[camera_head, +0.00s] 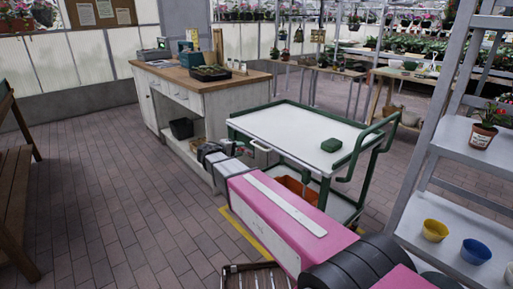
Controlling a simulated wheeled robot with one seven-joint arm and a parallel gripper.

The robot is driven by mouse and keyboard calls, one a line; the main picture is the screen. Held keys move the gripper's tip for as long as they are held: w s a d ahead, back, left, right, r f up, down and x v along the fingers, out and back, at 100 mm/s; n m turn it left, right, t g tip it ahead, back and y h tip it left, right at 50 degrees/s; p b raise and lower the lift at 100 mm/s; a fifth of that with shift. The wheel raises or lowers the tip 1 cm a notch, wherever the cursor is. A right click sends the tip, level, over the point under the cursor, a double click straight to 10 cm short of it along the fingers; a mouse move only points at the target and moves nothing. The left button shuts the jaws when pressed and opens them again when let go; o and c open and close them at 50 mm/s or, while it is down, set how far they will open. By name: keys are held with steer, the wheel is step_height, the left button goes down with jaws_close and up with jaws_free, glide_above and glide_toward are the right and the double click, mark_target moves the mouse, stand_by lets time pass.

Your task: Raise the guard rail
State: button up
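A white-topped cart (290,128) with a green frame stands right of centre. A raised green tubular rail (370,152) rises at its right end. A low green edge (278,106) runs along the back and left of the top. A small pale bar or bracket (259,147) shows at the near edge; I cannot tell whether it belongs to a lowered guard rail. My gripper (208,150) is beside the cart's near left corner, at the end of my pink arm. Its fingers are small and partly hidden by my wrist, so their opening and any contact are unclear.
A wooden-topped workbench (204,84) stands behind left. A grey shelf unit (462,143) with pots is close at right. The brick floor at left is clear.

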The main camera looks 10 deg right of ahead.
mark_target(257, 146)
steer(key=x, duration=1.1)
steer(key=shift+r, duration=0.1)
jaws_close()
steer(key=shift+r, duration=0.1)
